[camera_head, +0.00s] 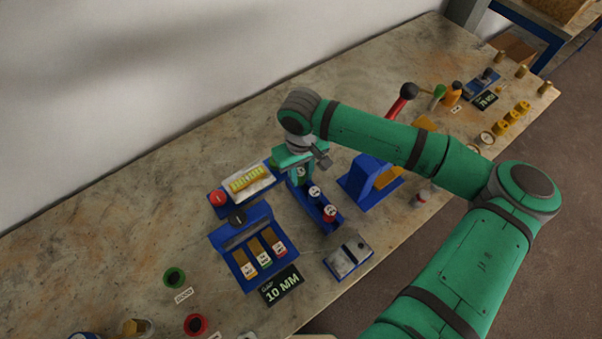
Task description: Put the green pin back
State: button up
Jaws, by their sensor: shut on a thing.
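My gripper (298,169) is over the far end of a narrow blue rack (322,207). It is shut on a piece with a pale labelled top, which I take to be the green pin. Its colour blends with my green gripper, and the jaws hide most of it. I cannot tell whether its lower end is in the rack or above it. Two other pins with white labelled tops stand in the rack, one in the middle (315,192) and a red one (330,212) at the near end.
A blue tray (238,277) with labelled pieces and a "GAP 10 MM" sign (281,286) lie at the near left. A yellow-marked box (248,181) stands left of my gripper. A blue bracket (365,180) stands to its right, under my arm. The far left table is clear.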

jog(key=shift+f, duration=0.45)
jog(key=o, duration=1.1)
jog(key=shift+r, duration=0.1)
notch_tip(320, 180, up, 13)
